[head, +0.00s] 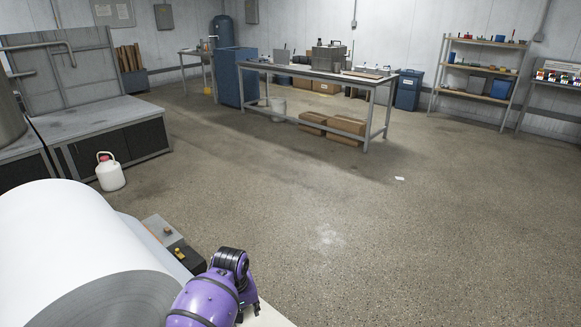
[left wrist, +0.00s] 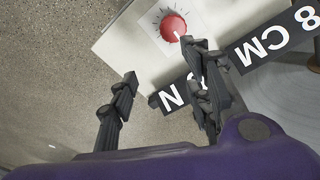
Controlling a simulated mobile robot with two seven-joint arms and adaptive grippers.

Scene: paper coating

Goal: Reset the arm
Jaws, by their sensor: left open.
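My left gripper (left wrist: 160,64) shows in the left wrist view with its two dark fingers spread apart and nothing between them. A red round knob (left wrist: 172,27) on a white dial plate with tick marks is just beyond the fingertips. The right finger overlaps a black strip with white lettering (left wrist: 258,47), hiding part of it. My right gripper is in neither view.
Grey machine housing (head: 100,108) stands at the left, with a white jug (head: 110,172) on the floor. A long workbench (head: 315,71) with cardboard boxes (head: 346,128) under it stands farther back. Shelving (head: 483,68) is at the right. The floor right of the arm is clear.

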